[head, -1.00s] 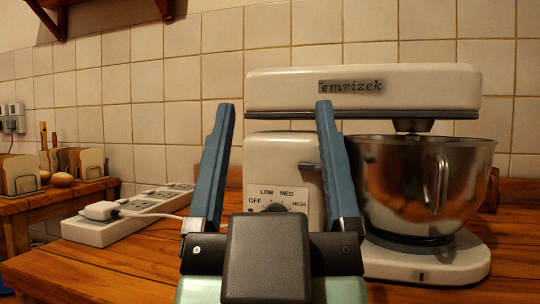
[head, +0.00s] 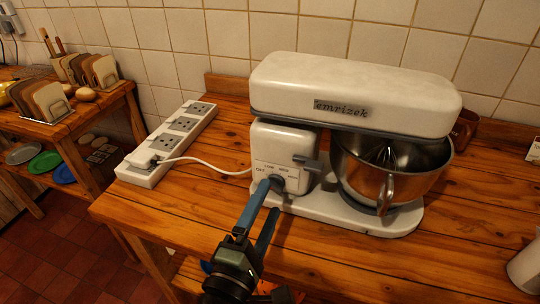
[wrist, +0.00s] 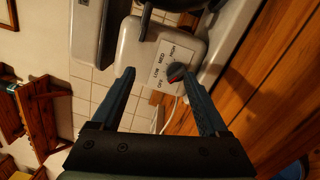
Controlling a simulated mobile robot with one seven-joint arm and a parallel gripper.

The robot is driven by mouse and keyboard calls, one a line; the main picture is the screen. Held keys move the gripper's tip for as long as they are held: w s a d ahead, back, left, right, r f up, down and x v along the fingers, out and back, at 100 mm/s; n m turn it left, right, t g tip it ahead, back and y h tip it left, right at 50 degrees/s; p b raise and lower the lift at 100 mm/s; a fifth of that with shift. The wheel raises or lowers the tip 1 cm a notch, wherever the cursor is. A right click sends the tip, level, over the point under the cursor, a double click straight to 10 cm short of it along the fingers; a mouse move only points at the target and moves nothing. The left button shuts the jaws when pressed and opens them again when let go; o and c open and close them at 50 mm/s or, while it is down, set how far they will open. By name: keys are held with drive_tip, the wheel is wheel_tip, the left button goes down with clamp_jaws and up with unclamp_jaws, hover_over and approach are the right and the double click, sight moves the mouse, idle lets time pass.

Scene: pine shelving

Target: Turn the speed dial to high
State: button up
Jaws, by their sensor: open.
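The white stand mixer (head: 350,92) stands on the wooden counter. Its speed dial (wrist: 174,70) is a dark round knob on a white plate marked OFF, LOW, MED and HIGH. The plate (head: 267,168) also shows in the head view. In the wrist view the right fingertip overlaps the knob and the left fingertip is off to the side. Contact is unclear. In the head view my gripper (head: 272,196) reaches the dial from the front.
A steel bowl (head: 365,166) sits under the mixer head. A lever (head: 308,163) juts out right of the dial. A white power strip (head: 170,142) with a plugged cord lies left. A side table (head: 85,120) holds bread racks. The counter's front right is mostly clear.

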sight(273, 189)
drive_tip(key=s+a+f+n+y+p, duration=0.1)
drive_tip(key=s+a+f+n+p, duration=0.2)
drive_tip(key=s+n+p, duration=0.55)
drive_tip(key=shift+n, duration=0.75)
drive_tip(key=x, duration=1.4)
drive_tip(key=shift+w+a+f, duration=0.3)
drive_tip(key=shift+w+a, duration=0.05)
clamp_jaws()
